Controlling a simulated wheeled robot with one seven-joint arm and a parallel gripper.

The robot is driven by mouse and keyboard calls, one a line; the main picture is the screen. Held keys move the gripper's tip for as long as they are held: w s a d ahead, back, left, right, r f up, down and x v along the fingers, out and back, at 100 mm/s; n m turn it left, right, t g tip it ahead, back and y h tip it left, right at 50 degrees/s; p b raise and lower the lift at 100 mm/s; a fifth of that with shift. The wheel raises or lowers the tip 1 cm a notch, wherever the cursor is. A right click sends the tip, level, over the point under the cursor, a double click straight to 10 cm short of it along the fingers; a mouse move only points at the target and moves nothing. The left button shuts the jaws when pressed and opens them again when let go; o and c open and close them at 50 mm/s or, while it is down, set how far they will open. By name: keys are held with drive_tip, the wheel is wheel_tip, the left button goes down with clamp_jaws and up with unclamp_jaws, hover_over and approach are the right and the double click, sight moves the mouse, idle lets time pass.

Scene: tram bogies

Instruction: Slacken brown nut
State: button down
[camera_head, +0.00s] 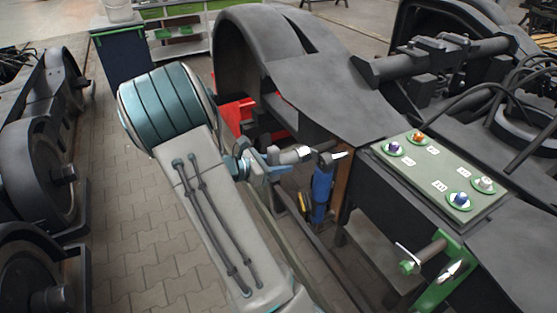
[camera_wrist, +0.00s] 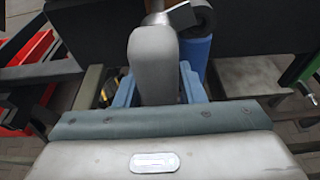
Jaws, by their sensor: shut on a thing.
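A green-grey panel (camera_head: 440,168) on the bogie carries several coloured nuts on green rings. The orange-brown nut (camera_head: 417,138) is at its far edge and looks the closest to brown. My gripper (camera_head: 272,163) is left of the panel, well apart from it. Its blue fingers are shut on a grey tool handle (camera_wrist: 155,65), also seen in the head view (camera_head: 290,156). The handle points away from the gripper, toward a metal neck and dark head (camera_wrist: 182,15). A blue-handled tool (camera_head: 321,190) is upright just beyond; I cannot tell whether they touch. The nuts are not visible in the wrist view.
A purple nut (camera_head: 392,148), a blue nut (camera_head: 460,199) and a whitish nut (camera_head: 485,184) share the panel. A green bracket (camera_head: 440,275) with bolts projects below it. Red bins (camera_head: 238,115) stand behind my arm. Black bogie frames flank the paved floor, which has open room at the left.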

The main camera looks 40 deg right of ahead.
drive_tip(key=shift+s+n+g+p, duration=0.1)
drive_tip(key=shift+n+g+p, duration=0.4)
drive_tip(key=shift+n+p, duration=1.15)
drive_tip(key=shift+r+g+p, duration=0.15)
drive_tip(key=shift+g+p, duration=0.25)
drive_tip(key=shift+p, duration=1.5)
drive_tip(key=shift+n, duration=0.35)
drive_tip(key=shift+n+g, duration=0.4)
drive_tip(key=shift+n, duration=0.4)
drive_tip(key=shift+a, duration=0.1)
drive_tip(key=shift+w+a, duration=0.2)
drive_tip(key=shift+a, duration=0.75)
drive_tip(key=shift+w+a, duration=0.25)
drive_tip(key=shift+a, duration=0.7)
drive_tip(key=shift+w+a, duration=0.2)
drive_tip(key=shift+a, duration=0.75)
